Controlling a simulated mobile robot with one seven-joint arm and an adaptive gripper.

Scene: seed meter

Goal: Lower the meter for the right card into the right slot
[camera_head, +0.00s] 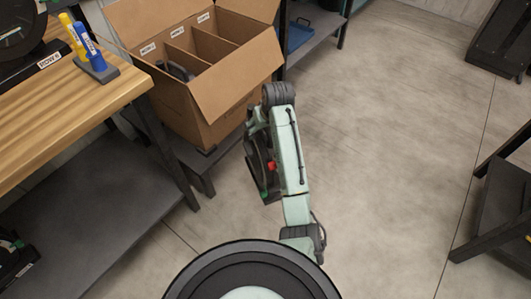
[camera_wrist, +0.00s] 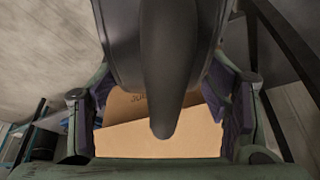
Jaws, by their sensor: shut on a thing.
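My gripper (camera_wrist: 165,105) is shut on a dark seed meter (camera_wrist: 155,60). In the wrist view a finger shows on either side of the meter, and its tapered dark part hangs between them. In the head view the dark round meter (camera_head: 262,178), with a red spot, hangs beside my arm, to the right of and nearer than the box; the fingers are hard to make out there. The open cardboard box (camera_head: 200,112) has labelled slots split by dividers. A dark grey thing sits in the left one. The right slot (camera_head: 228,28) looks empty. Label text is unreadable.
A wooden bench (camera_head: 75,100) at left bears a black stand (camera_head: 25,65) and a holder with yellow and blue markers (camera_head: 90,48). The box rests on a low dark stand, its flaps open outward. Clear floor (camera_head: 390,130) lies right; dark racks stand at the right edge.

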